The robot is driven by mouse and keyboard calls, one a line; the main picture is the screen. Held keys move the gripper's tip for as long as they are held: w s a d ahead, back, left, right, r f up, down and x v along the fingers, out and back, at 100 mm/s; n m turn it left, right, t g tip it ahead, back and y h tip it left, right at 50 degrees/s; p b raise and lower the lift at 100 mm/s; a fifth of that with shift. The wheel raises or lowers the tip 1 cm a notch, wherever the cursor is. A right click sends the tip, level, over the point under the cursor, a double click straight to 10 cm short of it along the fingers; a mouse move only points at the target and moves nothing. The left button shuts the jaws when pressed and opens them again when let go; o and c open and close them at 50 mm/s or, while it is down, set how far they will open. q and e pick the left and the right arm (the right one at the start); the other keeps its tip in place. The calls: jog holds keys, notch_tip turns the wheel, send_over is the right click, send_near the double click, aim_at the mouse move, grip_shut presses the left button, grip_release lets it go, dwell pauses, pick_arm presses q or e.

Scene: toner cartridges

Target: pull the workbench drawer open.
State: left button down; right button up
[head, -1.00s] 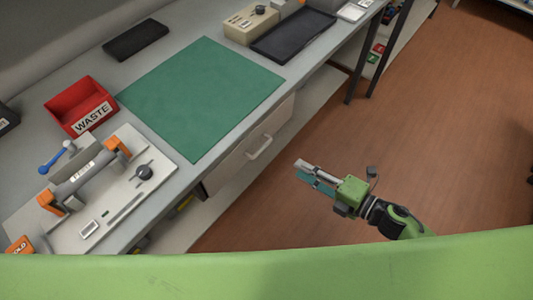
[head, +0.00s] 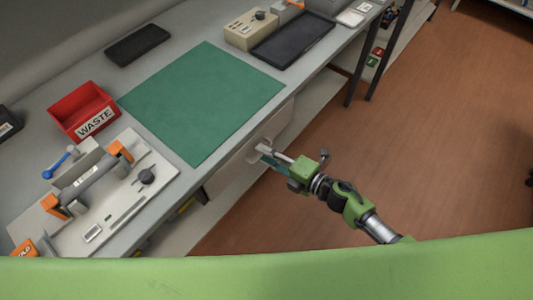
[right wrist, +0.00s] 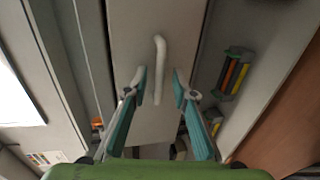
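The workbench drawer (head: 232,168) is a pale front under the bench top, and it looks shut. Its light bar handle (right wrist: 160,70) shows in the right wrist view, running between my fingers. My right gripper (head: 262,155) is at the drawer front in the head view and covers most of the handle there. In the right wrist view the two teal fingers of my right gripper (right wrist: 160,88) are apart, one on each side of the handle's lower part. A gap shows on the right side, so the gripper is open. My left gripper is not in view.
The bench top holds a green mat (head: 203,100), a red waste bin (head: 84,110), a white fixture board (head: 120,205) and a black tray (head: 292,38). Cartridges (right wrist: 234,73) sit on a shelf beside the drawer. The brown floor (head: 430,130) is clear.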

grip_shut()
jog(key=f+v, duration=0.2)
jog(key=v, duration=1)
jog(key=f+v, duration=0.3)
jog(key=v, duration=0.9)
jog(key=shift+s+d+b, duration=0.45)
grip_release()
